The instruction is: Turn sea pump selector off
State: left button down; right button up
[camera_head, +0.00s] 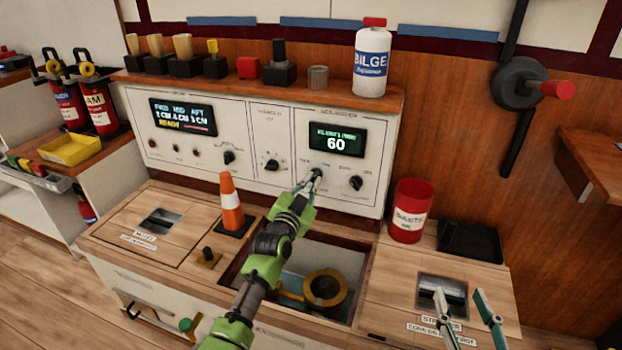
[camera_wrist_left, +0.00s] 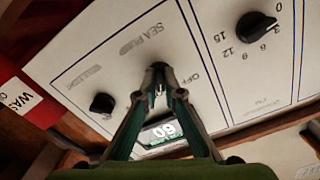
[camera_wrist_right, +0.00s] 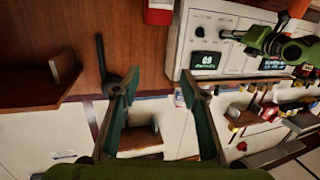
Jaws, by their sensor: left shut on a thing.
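The sea pump selector is a small black knob (camera_head: 318,172) on the right part of the white panel (camera_head: 235,180), below the display reading 60 (camera_head: 337,140). My left gripper (camera_head: 314,181) is shut on this knob. In the left wrist view the fingertips (camera_wrist_left: 160,84) close around the knob (camera_wrist_left: 159,67), beside the upside-down label "SEA PUMP" (camera_wrist_left: 141,38). The word "OFF" (camera_wrist_left: 191,85) is printed to its right there. The knob's pointer is hidden by the fingers. My right gripper (camera_head: 462,294) is open and empty over the right counter; it also shows in the right wrist view (camera_wrist_right: 155,85).
Another black knob (camera_head: 356,184) is close on the right; a dial (camera_head: 272,165) is on the left. An orange cone (camera_head: 231,205) stands left of my left arm, and a red can (camera_head: 410,210) stands at right. An open bin (camera_head: 262,290) lies below the arm.

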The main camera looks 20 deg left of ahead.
pick_arm(q)
jog(key=n+p, duration=0.1)
jog(key=n, duration=0.2)
jog(key=shift+r+p, duration=0.1)
jog(key=shift+p, duration=0.3)
jog(key=n, duration=0.3)
jog(key=n+p, duration=0.1)
jog(key=n, duration=0.1)
jog(key=shift+d+n+p, duration=0.2)
jog(key=shift+n+p, duration=0.1)
jog(key=shift+n, duration=2.2)
pick_arm(e)
jog(key=s+d+f+g+h, duration=0.1)
jog(key=s+d+f+g, duration=0.2)
jog(key=s+f+g, duration=0.2)
jog(key=s+d+f+g+h, duration=0.2)
jog(key=s+f+g, duration=0.4)
jog(key=s+f, duration=0.3)
jog(key=shift+s+d+f+m, duration=0.3)
jog(key=shift+d+f, duration=0.2)
jog(key=shift+f, duration=0.65)
pick_arm(q)
jog(key=c, duration=2.2)
grip_release()
jog(key=shift+o, duration=0.2)
pick_arm(e)
jog(key=shift+s+f, duration=0.1)
